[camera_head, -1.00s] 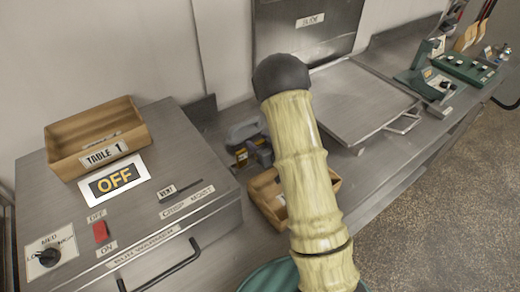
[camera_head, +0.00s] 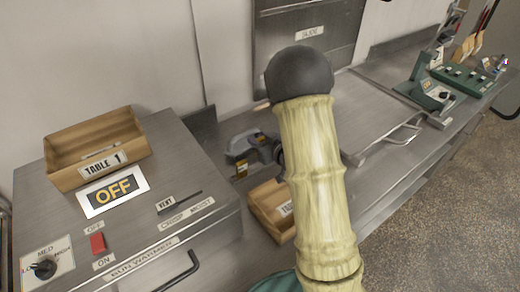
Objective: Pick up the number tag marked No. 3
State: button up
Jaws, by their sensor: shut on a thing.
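My gripper (camera_head: 246,158) shows as grey and dark parts with small yellow marks, just left of my thick bamboo-like arm. It is above the steel counter, behind a small wooden box (camera_head: 268,212). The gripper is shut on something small. My arm and the gripper's own parts hide most of what it holds, and I cannot read a No. 3 on it. No other number tag can be made out.
A steel bun warmer (camera_head: 150,215) stands at the left with an OFF sign and a red switch. A wooden box labelled TABLE 1 (camera_head: 62,182) sits on it. A steel lid or tray (camera_head: 365,110) and green equipment (camera_head: 465,74) lie right along the counter.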

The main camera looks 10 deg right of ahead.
aim_at(260, 139)
jog(key=shift+r, duration=1.95)
